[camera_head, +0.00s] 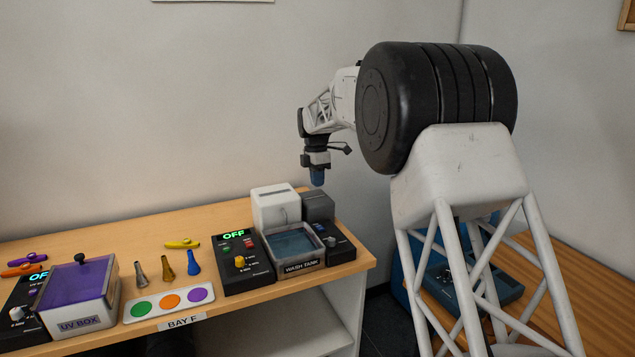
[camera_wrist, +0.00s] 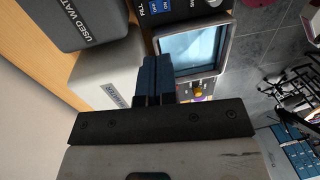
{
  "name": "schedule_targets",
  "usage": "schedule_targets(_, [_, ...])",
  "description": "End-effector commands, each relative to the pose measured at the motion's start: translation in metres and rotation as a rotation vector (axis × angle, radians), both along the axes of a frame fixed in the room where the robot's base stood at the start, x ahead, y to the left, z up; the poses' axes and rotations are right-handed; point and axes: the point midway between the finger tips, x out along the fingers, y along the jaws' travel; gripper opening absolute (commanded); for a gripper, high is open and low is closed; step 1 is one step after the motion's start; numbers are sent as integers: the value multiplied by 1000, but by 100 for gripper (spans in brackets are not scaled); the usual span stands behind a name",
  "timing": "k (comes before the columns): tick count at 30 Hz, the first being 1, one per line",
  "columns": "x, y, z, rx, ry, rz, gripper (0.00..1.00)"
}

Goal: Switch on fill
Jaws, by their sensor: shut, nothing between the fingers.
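My gripper (camera_head: 317,177) is shut and empty, in the air above the back of the wash tank area; its blue fingers (camera_wrist: 155,80) are together in the wrist view. The wash tank (camera_head: 303,266) holds blue liquid and also shows in the wrist view (camera_wrist: 232,22). A small dark control panel (camera_head: 342,250) lies right of the tank; the wrist view shows part of it at the top edge (camera_wrist: 181,12), with a blue mark. Another dark panel (camera_head: 262,275) left of the tank has a lit OFF display, green and red buttons and a yellow knob.
Behind the tank stand a white box (camera_head: 270,207) and a dark grey box (camera_head: 319,207), labelled used water in the wrist view (camera_wrist: 88,20). The UV box (camera_head: 75,300), another panel (camera_head: 17,312) and small coloured tools are at left. The bench (camera_head: 358,259) ends at right.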

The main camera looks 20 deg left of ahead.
Motion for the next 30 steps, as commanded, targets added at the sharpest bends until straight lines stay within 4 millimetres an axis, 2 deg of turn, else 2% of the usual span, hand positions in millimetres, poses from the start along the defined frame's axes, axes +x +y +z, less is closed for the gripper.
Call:
schedule_targets(15, [-10, -9, -1, 0, 0, 0, 0])
schedule_targets(30, [-10, -9, -4, -1, 1, 0, 0])
